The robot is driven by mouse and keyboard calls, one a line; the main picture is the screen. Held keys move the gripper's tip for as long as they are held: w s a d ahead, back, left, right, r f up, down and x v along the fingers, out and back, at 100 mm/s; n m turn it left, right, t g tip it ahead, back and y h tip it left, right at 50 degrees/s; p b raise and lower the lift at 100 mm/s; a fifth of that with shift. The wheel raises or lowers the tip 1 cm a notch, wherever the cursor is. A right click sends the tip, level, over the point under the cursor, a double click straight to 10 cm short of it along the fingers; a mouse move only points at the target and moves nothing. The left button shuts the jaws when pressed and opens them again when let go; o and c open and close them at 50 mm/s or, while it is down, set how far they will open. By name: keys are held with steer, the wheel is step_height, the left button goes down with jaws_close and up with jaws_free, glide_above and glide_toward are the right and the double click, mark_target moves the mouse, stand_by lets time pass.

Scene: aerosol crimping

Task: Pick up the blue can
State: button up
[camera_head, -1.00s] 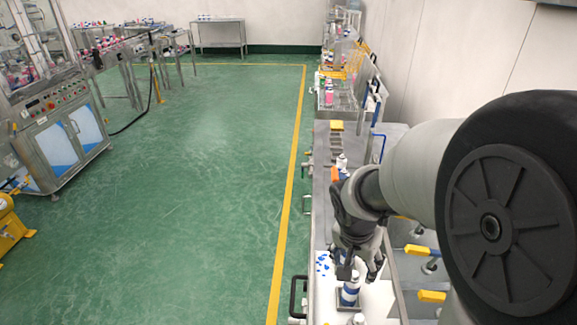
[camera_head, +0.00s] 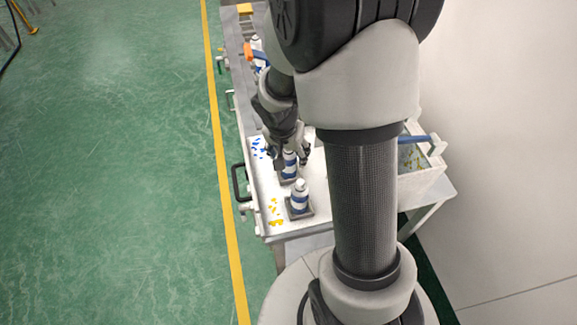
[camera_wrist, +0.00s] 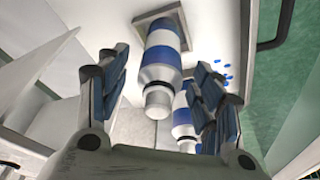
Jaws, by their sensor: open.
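A white can with blue bands (camera_head: 289,167) stands upright on a square base plate beside scattered blue chips on the white table. My gripper (camera_head: 290,154) is just above and around its top in the head view, fingers apart. In the wrist view the can (camera_wrist: 163,45) lies between the spread fingers of my gripper (camera_wrist: 160,80), with its white cap towards the palm. I cannot tell whether either finger touches it. A second blue-banded can (camera_wrist: 183,118) shows partly behind the right finger.
Another white and blue can (camera_head: 299,196) stands on its own plate near yellow chips (camera_head: 275,212), close to the front. More cans (camera_head: 257,45) stand farther back by an orange item. A black handle (camera_head: 238,182) is on the table's left edge, beside open green floor (camera_head: 110,190).

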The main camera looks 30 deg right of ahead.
mark_target(290, 171)
steer(key=b+x, duration=0.1)
steer(key=x, duration=0.3)
steer(key=shift+f, duration=0.25)
steer(key=shift+r, duration=0.1)
steer(key=c, duration=1.2)
